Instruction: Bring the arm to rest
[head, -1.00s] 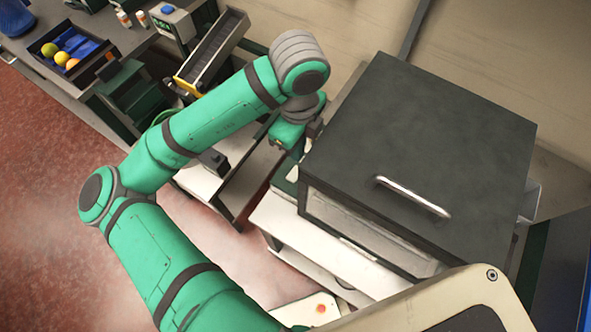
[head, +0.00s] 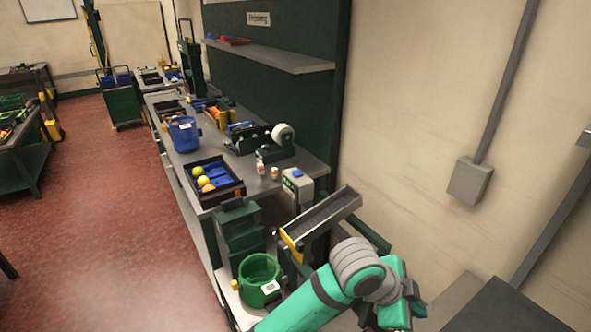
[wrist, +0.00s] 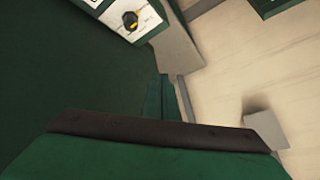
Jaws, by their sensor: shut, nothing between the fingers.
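My arm's green and grey end section (head: 362,270) shows at the lower right of the head view, in front of the conveyor chute. My gripper is partly in view at its end, near the frame's bottom edge. In the wrist view the fingers of my gripper (wrist: 161,92) are together, with nothing seen between them. The dark bar and green body below them fill the bottom of that view. Nothing is seen hanging from the gripper.
A dark cabinet top (head: 505,308) lies right of my gripper. A green bucket (head: 260,280) and the sloped chute (head: 322,215) stand close by. A tray (head: 215,194) with yellow and orange fruit sits on the bench. Open red floor (head: 100,220) lies left.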

